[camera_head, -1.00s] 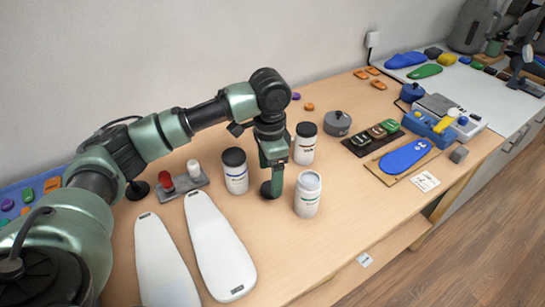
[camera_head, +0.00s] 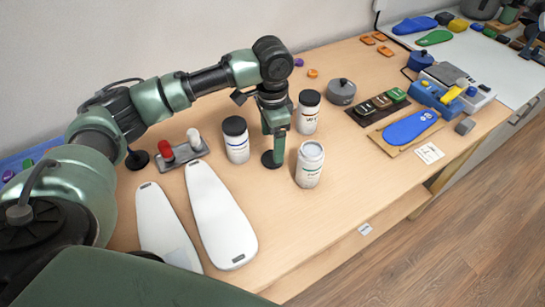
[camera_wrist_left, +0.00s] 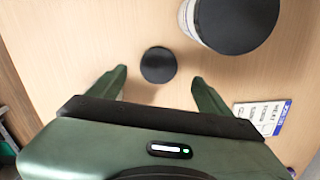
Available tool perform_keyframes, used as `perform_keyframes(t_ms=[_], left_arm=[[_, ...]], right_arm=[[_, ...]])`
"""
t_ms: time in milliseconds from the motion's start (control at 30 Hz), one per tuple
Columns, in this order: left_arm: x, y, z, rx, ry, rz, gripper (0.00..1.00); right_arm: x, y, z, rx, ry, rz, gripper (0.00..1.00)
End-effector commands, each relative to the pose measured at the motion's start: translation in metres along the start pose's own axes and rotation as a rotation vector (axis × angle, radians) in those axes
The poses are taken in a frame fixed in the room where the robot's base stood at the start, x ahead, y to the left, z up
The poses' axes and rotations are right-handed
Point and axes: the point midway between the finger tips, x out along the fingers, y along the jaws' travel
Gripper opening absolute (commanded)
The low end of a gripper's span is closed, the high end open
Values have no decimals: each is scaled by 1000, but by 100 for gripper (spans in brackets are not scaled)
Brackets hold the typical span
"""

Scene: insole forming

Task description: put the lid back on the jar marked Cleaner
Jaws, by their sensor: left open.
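A small round black lid (camera_head: 267,161) lies flat on the table, partly hidden by my left gripper. My left gripper (camera_head: 273,153) points down over it, beside the jars. In the left wrist view the gripper (camera_wrist_left: 158,92) is open, and the lid (camera_wrist_left: 158,65) shows on the wood between and beyond its fingertips, not gripped. A white jar without a black lid (camera_head: 310,168) stands upright to the right of the gripper. Two white jars wear black lids, one at left (camera_head: 237,147) and one behind (camera_head: 307,117). Their label words are too small to read. My right gripper is out of view.
Two long white shoe-last-shaped boards (camera_head: 220,220) lie in front. A fixture with a red and a white knob (camera_head: 182,152) stands at left. A grey lidded pot (camera_head: 341,92) stands behind the jars. The table right of the open jar is clear.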

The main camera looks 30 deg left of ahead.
Motion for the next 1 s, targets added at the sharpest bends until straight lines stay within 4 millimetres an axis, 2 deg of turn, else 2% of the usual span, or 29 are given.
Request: perform_keyframes(t_ms=[167, 533, 900, 933, 1000], left_arm=[[2, 0, 0, 0, -1, 0, 79], [49, 2, 0, -1, -1, 1, 79], [52, 2, 0, 0, 0, 0, 79], [52, 2, 0, 0, 0, 0, 74], [52, 2, 0, 1, 0, 0, 54]], right_arm=[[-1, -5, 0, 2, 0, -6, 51], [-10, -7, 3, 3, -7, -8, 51], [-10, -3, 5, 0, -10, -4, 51], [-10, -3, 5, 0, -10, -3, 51], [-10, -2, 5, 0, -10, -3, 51]])
